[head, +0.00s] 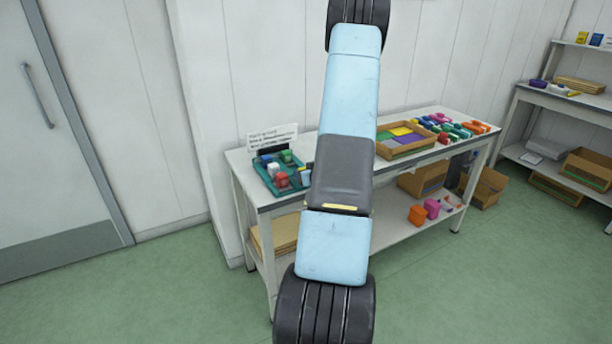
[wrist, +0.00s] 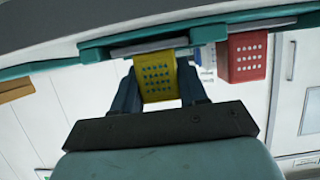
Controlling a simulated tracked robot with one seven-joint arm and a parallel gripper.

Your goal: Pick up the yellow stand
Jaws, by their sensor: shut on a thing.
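The yellow stand (wrist: 156,78) is a small block with rows of dark holes, seen in the wrist view. My gripper (wrist: 160,86) has a dark finger on each side of it and is shut on it. The stand's upper end in the picture meets the edge of a teal tray (wrist: 95,55); I cannot tell whether they touch. In the head view my arm covers the gripper, and I cannot make out the stand there.
A red holed block (wrist: 246,57) is right of the stand. In the head view the teal tray (head: 269,187) sits at the table's (head: 240,163) left end with several coloured pieces and a sign (head: 272,139) behind. A wooden tray (head: 407,151) is further right.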

